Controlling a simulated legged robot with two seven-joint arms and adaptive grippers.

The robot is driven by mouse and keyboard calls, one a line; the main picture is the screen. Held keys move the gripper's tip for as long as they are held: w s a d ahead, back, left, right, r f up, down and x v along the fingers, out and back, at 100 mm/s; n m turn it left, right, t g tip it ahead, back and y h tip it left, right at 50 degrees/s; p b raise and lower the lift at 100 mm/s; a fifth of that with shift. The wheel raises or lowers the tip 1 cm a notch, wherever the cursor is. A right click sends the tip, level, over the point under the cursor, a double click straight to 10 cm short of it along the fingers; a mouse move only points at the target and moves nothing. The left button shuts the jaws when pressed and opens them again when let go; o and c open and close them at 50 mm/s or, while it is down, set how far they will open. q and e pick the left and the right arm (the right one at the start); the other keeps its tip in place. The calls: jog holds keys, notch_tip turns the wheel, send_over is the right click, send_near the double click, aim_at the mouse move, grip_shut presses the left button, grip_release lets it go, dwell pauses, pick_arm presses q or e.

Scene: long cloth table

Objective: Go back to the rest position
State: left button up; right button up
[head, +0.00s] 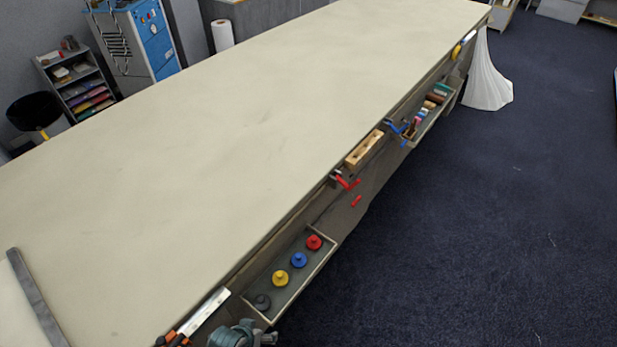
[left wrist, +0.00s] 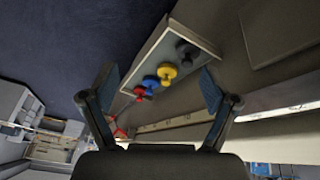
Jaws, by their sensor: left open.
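My left gripper (left wrist: 160,88) shows in the left wrist view, its two fingers with blue pads spread wide apart. It is open with nothing between the pads. Beyond the fingers is a shallow tray (left wrist: 207,40) holding a red, a blue, a yellow and a dark knob-like piece. The pieces stand apart from the fingers. In the head view a grey-teal mechanical part (head: 240,335) shows at the bottom edge, mostly cut off; I cannot tell whether it is mine. My right gripper is not seen.
The long cloth table (head: 230,120) has a wide clear top. The same tray (head: 325,262) hangs along its right side, with a wooden block (head: 364,148), a red clamp (head: 346,181) and another tray (head: 430,118) farther along. A dark bar (head: 35,300) lies at lower left. Blue carpet is clear at right.

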pick_arm(q)
jog(key=s+a+f+y, duration=0.1)
jog(key=s+a+y, duration=0.1)
jog(key=s+a, duration=0.4)
notch_tip(320, 180, down, 15)
jog(key=w+g, duration=0.1)
jog(key=w, duration=0.2)
jog(key=s+a+f, duration=0.1)
jog(key=s+f, duration=0.4)
jog(key=f, duration=0.6)
jog(key=s+a+f+g, duration=0.1)
jog(key=s+f, duration=0.5)
jog(key=f, duration=0.5)
jog(key=shift+s+m+g, duration=0.25)
jog(key=shift+m+g, duration=0.05)
jog(key=s+f, duration=0.1)
jog(key=s, duration=0.2)
jog(key=s+a+f, duration=0.1)
jog(key=s+f, duration=0.1)
jog(key=s, duration=0.1)
jog(key=s+a+f, duration=0.1)
jog(key=s+f, duration=0.1)
jog(key=s, duration=0.1)
jog(key=shift+s+f, duration=0.1)
jog(key=shift+s, duration=0.25)
jog(key=shift+c, duration=0.3)
